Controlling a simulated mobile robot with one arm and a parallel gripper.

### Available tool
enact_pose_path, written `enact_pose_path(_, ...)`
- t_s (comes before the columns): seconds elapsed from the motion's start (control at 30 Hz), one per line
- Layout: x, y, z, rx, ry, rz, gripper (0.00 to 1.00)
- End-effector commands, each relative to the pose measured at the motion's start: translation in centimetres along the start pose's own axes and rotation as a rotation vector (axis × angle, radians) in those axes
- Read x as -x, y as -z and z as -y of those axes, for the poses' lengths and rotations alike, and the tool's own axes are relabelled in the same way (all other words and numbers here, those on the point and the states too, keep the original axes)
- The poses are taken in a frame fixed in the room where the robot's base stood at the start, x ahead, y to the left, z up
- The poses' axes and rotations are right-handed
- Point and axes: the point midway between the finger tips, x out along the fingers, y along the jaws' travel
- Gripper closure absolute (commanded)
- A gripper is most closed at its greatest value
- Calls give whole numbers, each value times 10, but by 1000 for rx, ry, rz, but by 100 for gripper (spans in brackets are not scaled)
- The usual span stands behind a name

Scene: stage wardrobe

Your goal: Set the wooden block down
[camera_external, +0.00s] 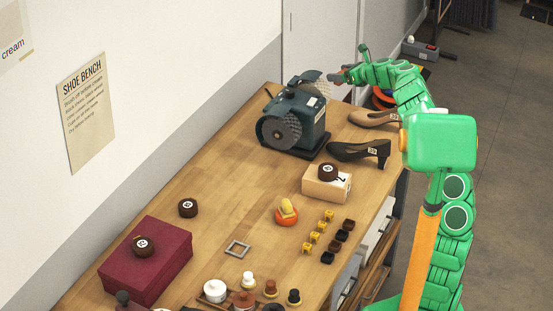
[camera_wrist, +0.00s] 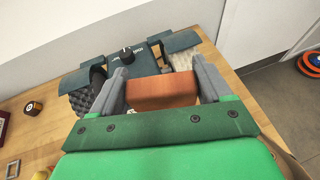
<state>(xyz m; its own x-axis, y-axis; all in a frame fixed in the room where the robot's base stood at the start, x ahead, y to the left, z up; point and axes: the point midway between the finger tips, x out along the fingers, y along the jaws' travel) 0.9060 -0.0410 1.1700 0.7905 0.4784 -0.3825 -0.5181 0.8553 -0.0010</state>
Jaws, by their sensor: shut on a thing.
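My gripper (camera_wrist: 160,78) is shut on the wooden block (camera_wrist: 163,92), a reddish-brown piece held between the two grey fingers in the wrist view. In the external view my gripper (camera_external: 347,75) is at the far end of the bench, by the grinder; the block is small and mostly hidden there. The wooden bench top (camera_external: 215,205) lies below. I cannot tell how high the block is above it. In the wrist view the block's underside is hidden.
A dark teal grinder with two wheels (camera_external: 296,120) stands beside my gripper. Shoes (camera_external: 360,151), a pale box (camera_external: 320,187), a maroon box (camera_external: 150,262) and several small pots and pegs sit nearer.

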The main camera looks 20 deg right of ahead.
Motion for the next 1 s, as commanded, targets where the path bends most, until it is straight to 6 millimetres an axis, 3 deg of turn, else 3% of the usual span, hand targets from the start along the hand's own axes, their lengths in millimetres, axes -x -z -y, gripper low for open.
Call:
enact_pose_path(0.23,35,13,40,40,-101,3,51)
enact_pose_path(0.4,56,21,57,63,-152,2,51)
enact_pose_path(1.0,99,46,90,92,-224,2,51)
